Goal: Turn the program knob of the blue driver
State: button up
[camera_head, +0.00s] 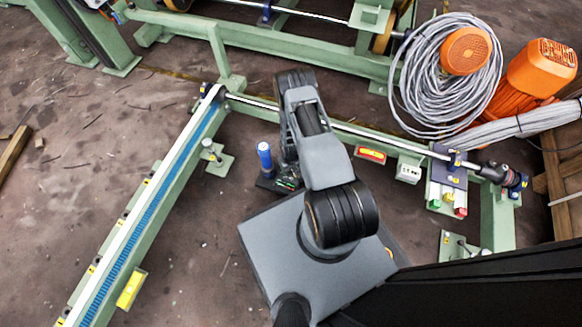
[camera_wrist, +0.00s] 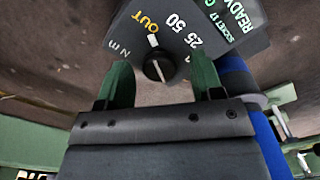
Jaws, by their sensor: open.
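The blue driver (camera_head: 265,158) stands upright left of my arm in the head view. Its blue body also shows at the right of the wrist view (camera_wrist: 262,135). Its dark panel (camera_wrist: 120,38) carries a yellow "OUT" and white "Nm", "50" and "25". The black program knob (camera_wrist: 152,70) has a white line slanting from upper left to lower right. My gripper (camera_wrist: 160,74) is open, with one green finger on each side of the knob. I cannot tell whether either finger touches it. The gripper is mostly hidden behind my arm in the head view.
A green frame rail with a blue strip (camera_head: 150,205) runs along the left. A crossbar with a red box (camera_head: 370,154) runs right of my arm. Coiled grey cable (camera_head: 430,95) lies upper right.

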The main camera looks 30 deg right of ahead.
jog(key=shift+r, duration=0.1)
notch_tip(320, 180, up, 14)
jog(key=p, duration=0.6)
jog(key=shift+f, duration=0.2)
